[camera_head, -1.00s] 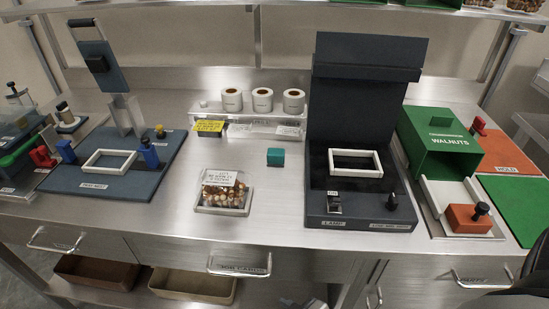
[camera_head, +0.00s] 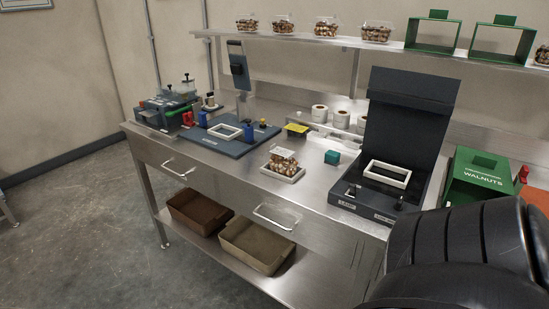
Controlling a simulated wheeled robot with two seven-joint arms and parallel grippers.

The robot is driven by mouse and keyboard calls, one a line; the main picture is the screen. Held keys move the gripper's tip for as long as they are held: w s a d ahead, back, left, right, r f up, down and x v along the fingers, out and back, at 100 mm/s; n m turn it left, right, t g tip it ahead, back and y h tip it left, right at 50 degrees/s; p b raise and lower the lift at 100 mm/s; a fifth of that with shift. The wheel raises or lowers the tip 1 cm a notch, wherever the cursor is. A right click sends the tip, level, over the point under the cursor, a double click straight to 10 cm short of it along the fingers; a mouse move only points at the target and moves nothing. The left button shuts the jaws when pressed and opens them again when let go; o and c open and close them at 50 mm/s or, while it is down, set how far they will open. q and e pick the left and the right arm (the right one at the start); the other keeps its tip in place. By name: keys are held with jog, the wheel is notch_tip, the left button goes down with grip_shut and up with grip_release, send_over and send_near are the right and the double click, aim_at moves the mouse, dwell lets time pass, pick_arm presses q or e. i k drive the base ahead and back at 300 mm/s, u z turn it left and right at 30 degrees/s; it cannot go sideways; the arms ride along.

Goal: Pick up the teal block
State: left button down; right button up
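The teal block (camera_head: 332,157) is a small cube on the steel bench top. It stands between the clamshell tray of nuts (camera_head: 284,166) and the dark lamp station (camera_head: 376,187), apart from both. Nothing covers it. A large dark, rounded part at the lower right belongs to my own arm. Neither of my grippers shows in the view.
A blue-grey station (camera_head: 231,136) with a white frame stands left on the bench. White label rolls (camera_head: 341,119) stand behind the block. A green walnuts box (camera_head: 479,177) is at right. A shelf (camera_head: 360,42) with clamshells runs above. Floor (camera_head: 90,230) is clear at left.

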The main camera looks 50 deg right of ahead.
aim_at(332, 157)
jog(key=u, duration=0.25)
jog(key=i, duration=0.9)
jog(key=z, duration=1.1)
jog(key=i, duration=1.1)
jog(key=z, duration=1.25)
